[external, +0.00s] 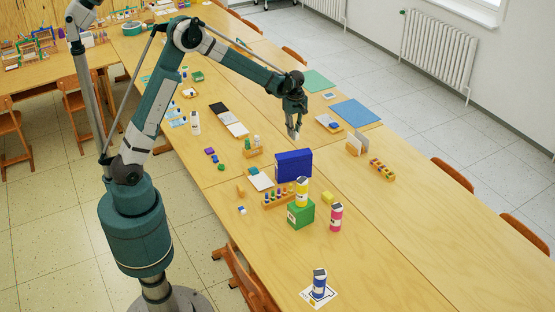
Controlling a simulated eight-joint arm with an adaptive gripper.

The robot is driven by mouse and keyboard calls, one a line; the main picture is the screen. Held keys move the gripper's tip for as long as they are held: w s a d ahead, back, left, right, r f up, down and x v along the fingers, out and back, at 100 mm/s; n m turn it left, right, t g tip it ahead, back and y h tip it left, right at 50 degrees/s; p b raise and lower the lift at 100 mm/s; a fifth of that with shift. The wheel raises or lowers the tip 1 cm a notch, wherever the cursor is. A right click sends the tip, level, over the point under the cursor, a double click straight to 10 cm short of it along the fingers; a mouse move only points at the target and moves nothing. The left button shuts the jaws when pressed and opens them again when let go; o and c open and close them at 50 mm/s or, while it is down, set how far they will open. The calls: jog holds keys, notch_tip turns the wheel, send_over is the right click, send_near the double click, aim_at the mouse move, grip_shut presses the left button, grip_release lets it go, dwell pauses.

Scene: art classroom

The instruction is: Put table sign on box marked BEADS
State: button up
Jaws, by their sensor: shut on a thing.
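My gripper (293,128) points down above the far part of the long wooden table. It is shut on a small white thing (296,136), which may be the table sign; its shape is mostly hidden by the fingers. A green box (307,219) with a pale label stands on the table nearer the camera, with a yellow bottle (302,192) upright on top. A larger blue box (294,163) stands just behind it. No lettering is legible, so I cannot tell which box is marked BEADS.
A pink bottle (336,217) stands right of the green box, and a rack of small bottles (279,197) is left of it. A blue bottle (319,283) stands on a white card near the front. A blue mat (356,112) lies farther back. The table's right side is mostly clear.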

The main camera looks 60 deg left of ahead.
jog(key=shift+f, duration=0.1)
send_over(294, 154)
jog(key=shift+a+f, duration=0.15)
jog(key=shift+f, duration=2.9)
jog(key=shift+f, duration=1.85)
jog(key=shift+f, duration=0.2)
jog(key=o, duration=0.7)
jog(key=shift+r, duration=0.2)
jog(key=shift+r, duration=6)
